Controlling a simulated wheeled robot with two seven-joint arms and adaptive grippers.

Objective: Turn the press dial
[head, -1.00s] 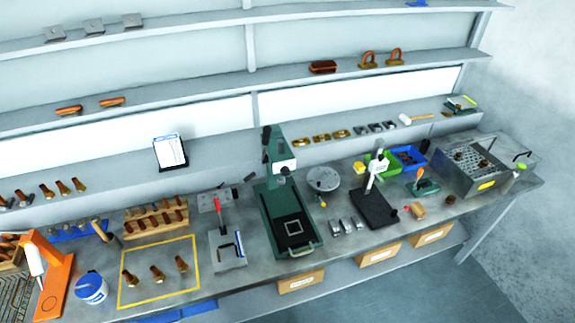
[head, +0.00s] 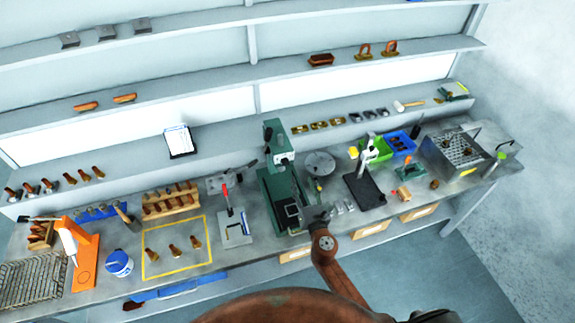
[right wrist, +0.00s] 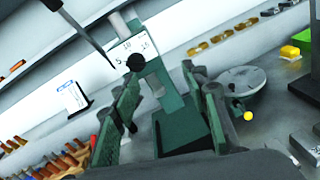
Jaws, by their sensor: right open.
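The green press (head: 286,195) stands at the middle of the bench, with a white dial plate (head: 284,158) on its head. In the right wrist view the plate (right wrist: 128,48) carries numbers, and a round black knob (right wrist: 135,62) shows in front of it. My right gripper (head: 320,214) is by the front right of the press base, lower than the dial. Its open fingers (right wrist: 162,78) point toward the press column, with nothing between them that I can see gripped. The knob appears near the left fingertip, but how far apart they are is unclear. My left gripper is not in view.
A round grey plate (head: 319,164) and a black-based stand (head: 365,190) are right of the press. A red-handled tool (head: 234,228) is on its left. Several small metal blocks (head: 343,207) lie close to my right gripper. Shelves run behind.

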